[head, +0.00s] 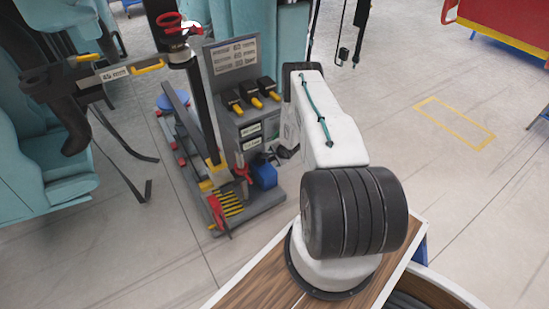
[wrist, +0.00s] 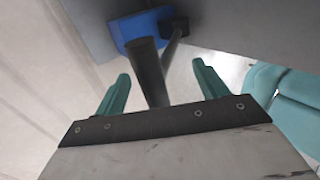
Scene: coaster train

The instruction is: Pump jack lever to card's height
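The jack stand is a grey machine (head: 250,110) with a black upright mast (head: 203,105). A white card (head: 235,55) on its panel bears three lines of small print with mm and bar values, too small to read surely. The blue pump block (head: 264,175) sits low on the base; it also shows in the wrist view (wrist: 135,30). A dark lever (wrist: 148,70) runs from the block down between the two teal fingers of my gripper (wrist: 160,85). The fingers are apart, with visible gaps to the lever. In the head view, my arm largely hides the gripper.
Three black-and-yellow switches (head: 252,94) and two small readouts (head: 250,135) are on the panel. A dark arm with an mm label (head: 112,73) juts left from the mast. Teal seats (head: 45,170) stand at left.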

